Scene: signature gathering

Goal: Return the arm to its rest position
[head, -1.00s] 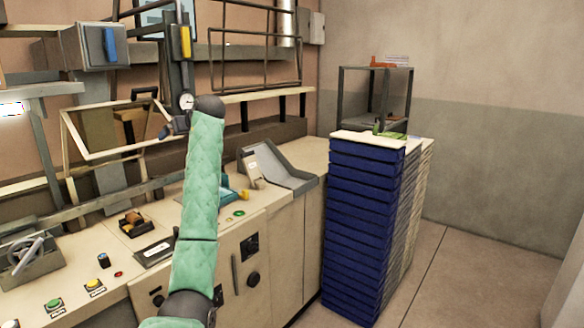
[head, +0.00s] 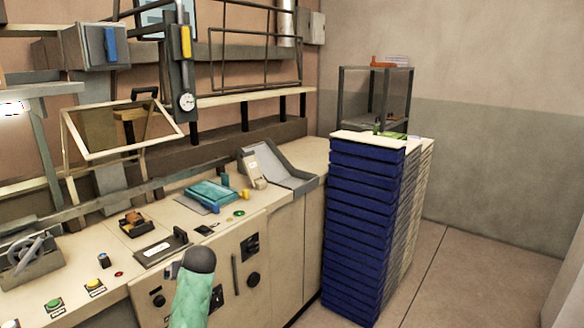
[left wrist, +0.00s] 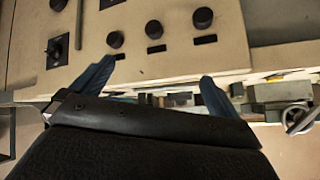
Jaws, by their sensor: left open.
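My green-sleeved arm (head: 192,300) with a dark rounded joint (head: 199,261) comes up from the bottom edge of the head view, low in front of the cream console (head: 278,245). A small part of my left gripper (head: 174,270) seems to show just left of that joint; the rest is hidden. In the left wrist view my left gripper (left wrist: 157,72) has its two blue fingers spread apart with nothing between them. The console front with its dark knobs (left wrist: 154,29) lies beyond the fingertips. My right gripper is not in view.
A teal block (head: 212,193) lies on a sheet on the console top, left of a grey tray (head: 285,175). A tall stack of blue-edged sheets (head: 362,230) stands to the right. The floor (head: 470,275) at the right is clear.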

